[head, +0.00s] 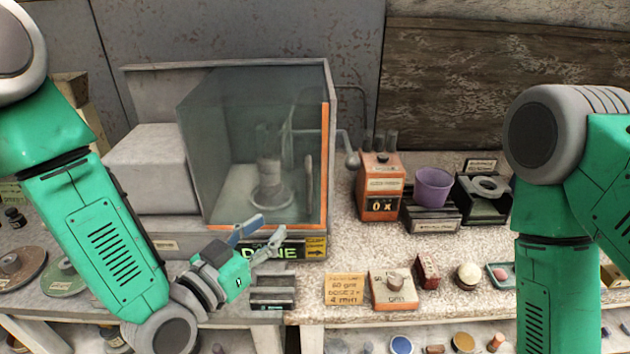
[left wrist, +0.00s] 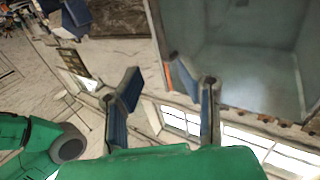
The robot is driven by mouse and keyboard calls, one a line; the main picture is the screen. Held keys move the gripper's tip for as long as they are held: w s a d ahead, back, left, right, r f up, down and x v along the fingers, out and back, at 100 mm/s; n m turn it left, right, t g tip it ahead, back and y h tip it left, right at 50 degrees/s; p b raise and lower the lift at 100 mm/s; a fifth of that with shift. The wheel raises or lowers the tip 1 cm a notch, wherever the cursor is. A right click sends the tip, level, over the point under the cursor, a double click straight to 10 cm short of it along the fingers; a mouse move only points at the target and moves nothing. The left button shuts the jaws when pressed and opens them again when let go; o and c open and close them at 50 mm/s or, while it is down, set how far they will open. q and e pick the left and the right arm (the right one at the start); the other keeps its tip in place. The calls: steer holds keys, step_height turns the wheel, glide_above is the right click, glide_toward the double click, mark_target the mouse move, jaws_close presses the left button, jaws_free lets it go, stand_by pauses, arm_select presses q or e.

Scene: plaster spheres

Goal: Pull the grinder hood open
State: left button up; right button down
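The grinder hood (head: 235,150) is a tinted glass box in a grey frame, with an orange strip (head: 325,165) down its right front edge. Its glass appears to cover the front. A pale cylinder on a round base shows dimly inside. My left gripper (head: 268,230) is open and empty, just in front of the hood's lower edge and partly over the green DONE display (head: 285,249). In the left wrist view its two fingers (left wrist: 155,68) stand apart, with the glass hood (left wrist: 245,55) and orange strip beyond them. My right gripper is out of view; only its arm shows at the right.
Right of the hood stand an orange box with a small display (head: 380,190), a purple cup (head: 433,186) and a dark stand (head: 483,195). Along the front edge are a yellow card (head: 345,288), a knobbed box (head: 393,291) and a pale ball (head: 468,275).

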mark_target(307, 193)
arm_select(q)
steer(key=p+x, duration=0.2)
steer(key=x, duration=1.1)
steer(key=shift+w+d, duration=0.15)
steer(key=shift+w, duration=0.1)
steer(key=shift+f, duration=0.1)
jaws_close()
